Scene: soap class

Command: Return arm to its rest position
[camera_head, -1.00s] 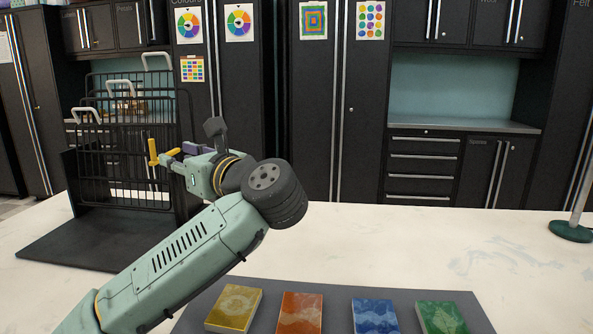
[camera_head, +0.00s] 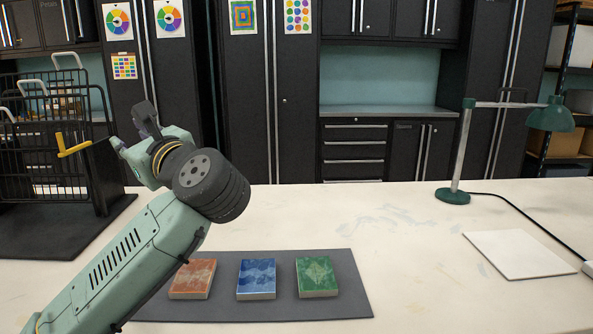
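My arm rises from the lower left of the head view, its pale green forearm ending in a dark wrist joint. My gripper (camera_head: 120,144) points up and left, away from the camera, near the black wire rack. It is seen from behind and is partly hidden by the wrist, so its finger opening does not show clearly. I see nothing held in it.
The black rack (camera_head: 30,135) with a yellow handle (camera_head: 72,148) stands left. A dark mat (camera_head: 345,305) bears orange (camera_head: 193,278), blue (camera_head: 257,278) and green (camera_head: 317,276) soap-like blocks. A green lamp (camera_head: 453,196) and white board (camera_head: 520,254) are right. The table's middle is clear.

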